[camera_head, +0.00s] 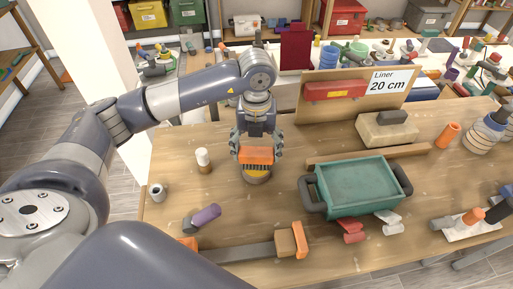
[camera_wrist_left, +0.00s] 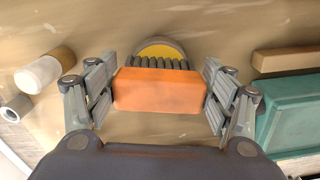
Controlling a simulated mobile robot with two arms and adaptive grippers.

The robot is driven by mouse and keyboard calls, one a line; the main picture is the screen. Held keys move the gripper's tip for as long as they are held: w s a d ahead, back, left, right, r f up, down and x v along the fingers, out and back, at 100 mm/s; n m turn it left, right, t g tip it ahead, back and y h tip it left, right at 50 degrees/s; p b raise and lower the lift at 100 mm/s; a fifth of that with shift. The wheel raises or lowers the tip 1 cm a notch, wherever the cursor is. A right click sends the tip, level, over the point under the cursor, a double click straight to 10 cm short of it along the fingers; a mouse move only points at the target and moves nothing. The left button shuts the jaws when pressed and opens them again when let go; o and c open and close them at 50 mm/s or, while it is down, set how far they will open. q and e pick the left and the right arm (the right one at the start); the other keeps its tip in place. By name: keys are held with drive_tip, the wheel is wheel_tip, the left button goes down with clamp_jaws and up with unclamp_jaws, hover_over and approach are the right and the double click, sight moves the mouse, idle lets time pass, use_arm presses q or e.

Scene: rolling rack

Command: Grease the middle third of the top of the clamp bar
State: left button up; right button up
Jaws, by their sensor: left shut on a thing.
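My left gripper (camera_head: 257,148) is shut on an orange block (camera_head: 257,156) with dark grey bristle-like ridges, like a brush. It also shows between the fingers in the left wrist view (camera_wrist_left: 158,91). The brush is over a round tin with yellow contents (camera_head: 257,174); its yellow rim shows behind the bristles in the left wrist view (camera_wrist_left: 162,47). I cannot tell whether the bristles touch the yellow. A long grey bar (camera_head: 242,253), seemingly the clamp bar, lies near the table's front edge, with a wooden block and orange end at its right. My arm hides part of its left side. My right gripper is not in view.
A teal tray with dark handles (camera_head: 362,188) stands right of the tin. A white-capped bottle (camera_head: 203,160), a small grey cup (camera_head: 158,192) and a purple cylinder (camera_head: 206,216) are to the left. A cardboard liner stand (camera_head: 318,108) is behind. Table between tin and bar is clear.

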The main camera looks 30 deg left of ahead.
sight(257, 147)
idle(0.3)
use_arm(q)
drive_tip(key=shift+r+p, duration=0.45)
drive_tip(key=shift+r, duration=0.15)
drive_tip(key=shift+r+p, duration=1.7)
drive_tip(key=shift+r, duration=1.2)
